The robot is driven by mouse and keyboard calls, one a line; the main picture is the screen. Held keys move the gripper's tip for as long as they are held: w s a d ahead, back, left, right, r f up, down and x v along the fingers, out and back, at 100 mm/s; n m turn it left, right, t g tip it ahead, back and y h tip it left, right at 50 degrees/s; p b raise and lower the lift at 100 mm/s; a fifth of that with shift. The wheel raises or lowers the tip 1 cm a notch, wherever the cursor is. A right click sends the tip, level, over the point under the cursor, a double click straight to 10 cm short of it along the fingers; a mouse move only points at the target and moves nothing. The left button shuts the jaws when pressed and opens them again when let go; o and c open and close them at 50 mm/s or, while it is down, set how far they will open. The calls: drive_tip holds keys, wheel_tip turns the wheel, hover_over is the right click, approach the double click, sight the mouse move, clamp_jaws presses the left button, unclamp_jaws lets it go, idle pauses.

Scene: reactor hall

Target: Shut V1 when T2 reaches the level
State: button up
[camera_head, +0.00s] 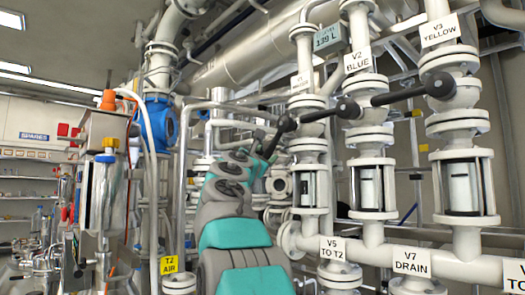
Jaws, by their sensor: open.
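The V1 label (300,82) hangs on the leftmost of the white valve columns, its lower line too small to read. Black levers with round ends cross in front of the columns; one black round end (287,123) is just left of the V1 column. My gripper (266,148) is small and dark at the end of my teal and grey arm, close to that lever end. It is open; I cannot tell whether it touches the lever. A display (328,38) above V1 reads 139 L. A yellow T2 AIR tag (169,265) hangs at lower left.
V2 BLUE (357,61) and V3 YELLOW (439,31) columns stand to the right, with sight glasses below. V5 TO T2 (333,249) and V7 DRAIN (411,262) labels hang along the lower pipe. A large horizontal vessel (235,70) is behind. Pipes crowd both sides.

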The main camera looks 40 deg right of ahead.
sight(268, 151)
drive_tip(key=p+x, duration=0.3)
drive_tip(key=x, duration=0.3)
drive_tip(key=shift+r, duration=0.1)
drive_tip(key=shift+w+d+p, duration=0.35)
drive_tip(key=shift+d+p, duration=0.15)
drive_tip(key=shift+d, duration=0.05)
clamp_jaws()
idle(1.0)
